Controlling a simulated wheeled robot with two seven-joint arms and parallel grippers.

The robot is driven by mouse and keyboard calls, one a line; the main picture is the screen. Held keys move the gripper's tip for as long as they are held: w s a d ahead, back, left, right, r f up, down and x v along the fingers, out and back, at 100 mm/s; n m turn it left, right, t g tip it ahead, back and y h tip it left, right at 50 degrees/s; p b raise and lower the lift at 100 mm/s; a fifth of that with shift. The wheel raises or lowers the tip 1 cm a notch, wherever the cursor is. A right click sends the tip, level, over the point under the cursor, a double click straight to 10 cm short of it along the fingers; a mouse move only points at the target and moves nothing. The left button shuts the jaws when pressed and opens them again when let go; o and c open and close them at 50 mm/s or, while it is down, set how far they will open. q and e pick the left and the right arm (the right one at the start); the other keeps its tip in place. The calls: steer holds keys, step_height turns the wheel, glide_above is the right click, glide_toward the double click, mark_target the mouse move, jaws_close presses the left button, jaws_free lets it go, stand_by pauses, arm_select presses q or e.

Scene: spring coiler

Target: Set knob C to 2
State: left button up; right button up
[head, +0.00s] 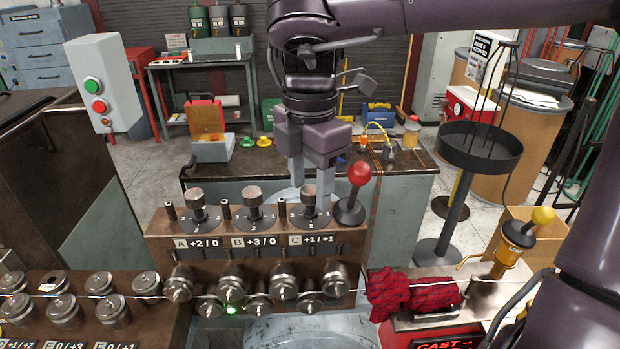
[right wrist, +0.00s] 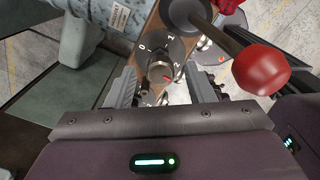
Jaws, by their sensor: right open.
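Knob C (head: 309,198) is a grey cylinder on a dark round dial, rightmost of three knobs on the brown panel. The plate (head: 311,240) below it reads "C +1/+1". My right gripper (head: 310,180) points down at knob C with its fingers apart. In the right wrist view the knob (right wrist: 161,67) shows between and just beyond the open fingers (right wrist: 162,90), with no clear contact. A small red mark shows on the knob's near side; the dial numbers around it are partly legible, and I cannot tell its exact setting. My left gripper is not in view.
A lever with a red ball (head: 360,174) stands close right of knob C; the ball also looms in the right wrist view (right wrist: 262,70). Knob B (head: 252,195) and knob A (head: 196,200) are to the left. Several metal rollers (head: 283,287) sit below the panel.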

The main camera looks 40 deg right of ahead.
mark_target(310, 189)
steer(key=shift+r, duration=0.1)
step_height(310, 189, up, 7)
steer(key=p, duration=0.3)
steer(key=shift+r+p, duration=0.3)
steer(key=shift+p, duration=0.05)
